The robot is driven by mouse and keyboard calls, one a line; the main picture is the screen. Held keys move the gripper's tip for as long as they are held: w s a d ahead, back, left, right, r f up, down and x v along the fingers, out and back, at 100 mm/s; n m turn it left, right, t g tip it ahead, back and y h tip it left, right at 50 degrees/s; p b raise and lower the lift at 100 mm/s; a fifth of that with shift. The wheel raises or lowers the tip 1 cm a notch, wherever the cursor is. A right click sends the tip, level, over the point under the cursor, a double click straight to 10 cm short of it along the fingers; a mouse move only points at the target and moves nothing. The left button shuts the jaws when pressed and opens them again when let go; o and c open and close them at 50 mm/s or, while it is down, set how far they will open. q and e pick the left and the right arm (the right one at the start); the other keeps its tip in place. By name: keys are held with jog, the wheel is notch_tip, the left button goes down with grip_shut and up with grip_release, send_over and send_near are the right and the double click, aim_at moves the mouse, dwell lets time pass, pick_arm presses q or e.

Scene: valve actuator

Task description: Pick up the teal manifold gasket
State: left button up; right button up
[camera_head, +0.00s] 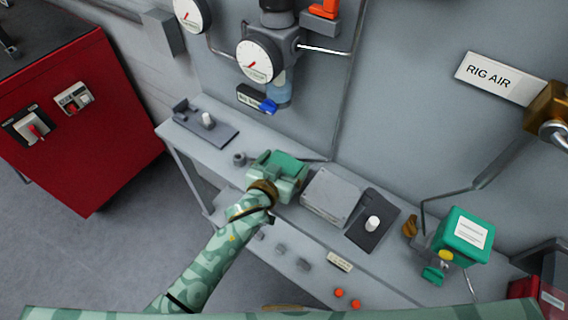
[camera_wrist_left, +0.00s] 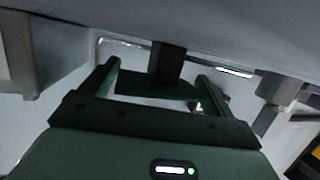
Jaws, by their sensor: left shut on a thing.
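My left gripper (camera_head: 277,178) is over the bench, between a grey box and a small grey cylinder. In the left wrist view its two fingers (camera_wrist_left: 158,72) stand apart with a flat dark teal piece, seemingly the manifold gasket (camera_wrist_left: 145,84), between them. The gripper is shut on this piece. In the head view the gripper's green body largely hides what it holds, and I cannot clearly separate the gasket from it. A dark upright post (camera_wrist_left: 167,62) shows just beyond the piece; whether they touch I cannot tell. My right gripper is not in view.
The grey box (camera_head: 330,196) stands close right of the gripper. Dark plates with white knobs lie at the bench's left (camera_head: 206,121) and right (camera_head: 373,222). A teal actuator (camera_head: 463,236) is farther right. Gauges and pipes (camera_head: 259,60) are on the wall behind. A red cabinet (camera_head: 75,120) stands left.

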pick_arm(q)
notch_tip(320, 180, up, 3)
jog(key=shift+f+p, duration=0.15)
jog(key=shift+p, duration=0.4)
jog(key=s+a+r+p, duration=0.2)
jog(key=s+a+r, duration=0.2)
jog(key=s+r, duration=0.15)
jog(key=s+a+r+p, duration=0.2)
jog(key=s+a+r, duration=0.15)
jog(key=s, duration=0.35)
jog(key=w+a+r+n+t+y+b, duration=0.1)
jog(key=w+a+r+n+y+b, duration=0.3)
jog(key=a, duration=0.3)
jog(key=w+a+r+n+y+b, duration=0.1)
jog(key=w+a+y+b, duration=0.15)
jog(key=a+b, duration=0.35)
jog(key=s+d+f+m+h+p, duration=0.2)
jog(key=s+d+h+p, duration=0.1)
jog(key=d+p, duration=0.2)
jog(key=s+d+f+m+g+h+p, duration=0.1)
jog(key=s+d+f+m+h+p, duration=0.1)
jog(key=d+p, duration=0.3)
jog(key=s+d+m+h, duration=0.1)
jog(key=d, duration=0.3)
